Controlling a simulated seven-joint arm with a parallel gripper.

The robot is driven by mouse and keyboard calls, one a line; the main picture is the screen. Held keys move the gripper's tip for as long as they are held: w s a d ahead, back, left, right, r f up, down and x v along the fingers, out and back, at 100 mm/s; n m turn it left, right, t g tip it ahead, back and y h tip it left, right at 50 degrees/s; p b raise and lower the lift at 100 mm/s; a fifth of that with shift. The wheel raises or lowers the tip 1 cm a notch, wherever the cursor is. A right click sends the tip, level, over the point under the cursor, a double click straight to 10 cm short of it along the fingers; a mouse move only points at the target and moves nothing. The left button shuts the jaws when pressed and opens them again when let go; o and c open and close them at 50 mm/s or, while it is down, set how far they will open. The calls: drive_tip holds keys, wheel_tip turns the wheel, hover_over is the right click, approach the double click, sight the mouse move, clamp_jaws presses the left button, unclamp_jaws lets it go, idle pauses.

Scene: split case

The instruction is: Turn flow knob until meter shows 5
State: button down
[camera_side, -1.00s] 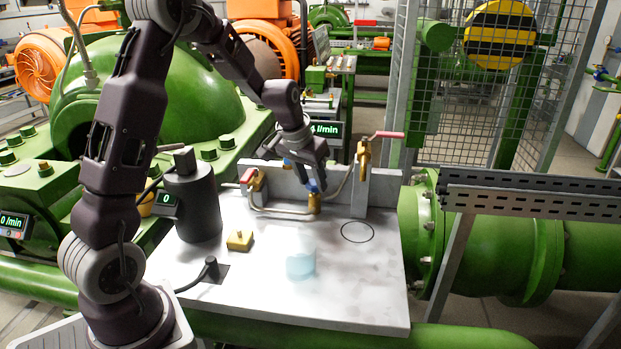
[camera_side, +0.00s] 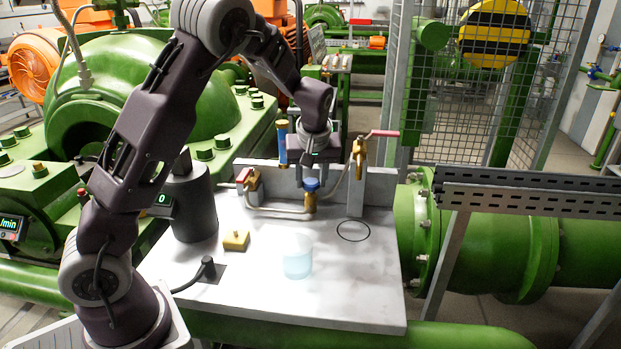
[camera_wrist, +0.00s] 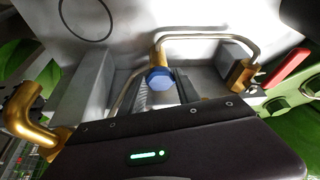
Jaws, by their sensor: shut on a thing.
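The blue flow knob (camera_side: 311,184) sits on a brass valve body (camera_side: 310,202) in the bent metal pipe on the white bench. My gripper (camera_side: 312,182) comes down from above with its fingers on either side of the knob, shut on it. In the wrist view, the knob (camera_wrist: 160,79) shows between the two fingers. A small display (camera_side: 162,199) beside the dark cylinder reads 0. Another display (camera_side: 11,228) at the far left edge is cut off, with only the unit legible. The display behind my wrist is hidden now.
Red-handled brass valves (camera_side: 360,150) (camera_side: 252,180) stand right and left of the knob. A blue tube (camera_side: 282,145) stands close left of my wrist. A clear bluish cup (camera_side: 298,265), yellow block (camera_side: 236,240) and dark cylinder (camera_side: 190,205) are on the bench. The front right is clear.

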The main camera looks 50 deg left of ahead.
idle(0.5)
drive_tip(key=c, duration=1.1)
unclamp_jaws()
drive_tip(key=shift+c, duration=0.2)
drive_tip(key=s+d+r+m+h, duration=0.2)
drive_tip(key=s+d+r, duration=0.5)
drive_tip(key=r, duration=0.4)
drive_tip(key=s+d+m+t, duration=0.1)
drive_tip(key=s+d+m, duration=0.2)
drive_tip(key=s, duration=0.4)
drive_tip(key=s+d+r+m+t+h, duration=0.1)
drive_tip(key=s+d+m, duration=0.2)
drive_tip(key=s, duration=0.5)
drive_tip(key=s+d+m+t+h, duration=0.1)
drive_tip(key=s+d+m, duration=0.2)
drive_tip(key=s, duration=0.4)
drive_tip(key=shift+s+d+r+m, duration=0.2)
drive_tip(key=shift+s+d+m, duration=0.1)
drive_tip(key=shift+d, duration=0.2)
